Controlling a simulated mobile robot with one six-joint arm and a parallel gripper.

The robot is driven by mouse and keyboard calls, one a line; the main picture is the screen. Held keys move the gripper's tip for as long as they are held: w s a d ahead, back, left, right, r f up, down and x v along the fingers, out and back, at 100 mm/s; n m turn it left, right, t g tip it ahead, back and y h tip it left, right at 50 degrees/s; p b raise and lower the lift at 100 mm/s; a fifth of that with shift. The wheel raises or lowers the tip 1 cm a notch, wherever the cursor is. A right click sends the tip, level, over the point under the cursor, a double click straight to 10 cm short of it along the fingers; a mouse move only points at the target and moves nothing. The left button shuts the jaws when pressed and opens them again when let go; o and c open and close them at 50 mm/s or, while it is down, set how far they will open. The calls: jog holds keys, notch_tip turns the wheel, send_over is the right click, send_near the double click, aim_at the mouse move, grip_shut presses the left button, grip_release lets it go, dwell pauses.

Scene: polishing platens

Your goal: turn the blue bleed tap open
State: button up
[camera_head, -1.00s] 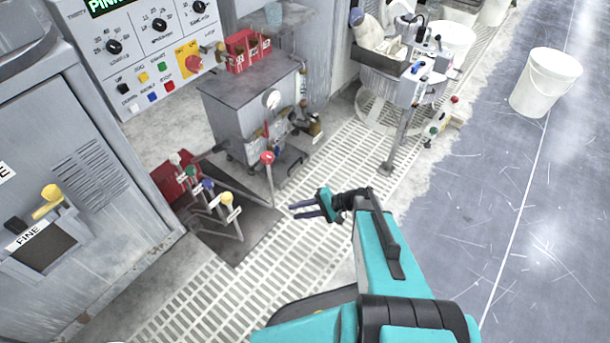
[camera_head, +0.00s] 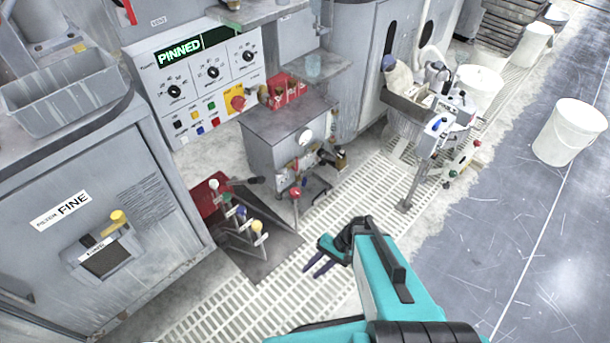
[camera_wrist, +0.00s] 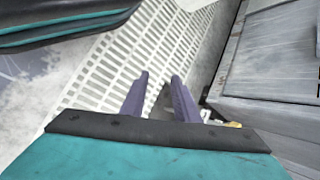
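Two blue parts show in the head view, and I cannot tell for sure which is the bleed tap. One is a small blue handle (camera_head: 437,125) on the pale stand at the upper right. The other is a blue knob (camera_head: 241,211) on a lever in the floor group at the centre left. My gripper (camera_head: 311,273) is over the floor grating, right of the levers and below and left of the stand, touching neither. In the wrist view its two purple fingers (camera_wrist: 160,77) are apart with nothing between them. No blue tap shows in the wrist view.
A grey cabinet (camera_head: 290,122) with a red-topped lever (camera_head: 295,193) stands behind the grating (camera_head: 225,318). Colour-knobbed levers rise from a dark floor plate (camera_head: 275,255). A white bucket (camera_head: 570,132) stands at right. The grey floor (camera_head: 480,250) right of my arm is clear.

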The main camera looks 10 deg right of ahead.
jog(key=s+d+r+n+g+h+p, duration=0.1)
jog(key=s+d+r+n+h+p, duration=0.1)
jog(key=s+r+p, duration=0.5)
jog(key=s+d+r+n+g+h+p, duration=0.2)
jog(key=s+r+h+p, duration=0.3)
jog(key=r+p, duration=0.7)
jog(key=shift+s+d+r+n+h, duration=0.4)
jog(key=shift+s+d, duration=0.45)
jog(key=shift+d, duration=0.05)
jog(key=shift+a, duration=0.1)
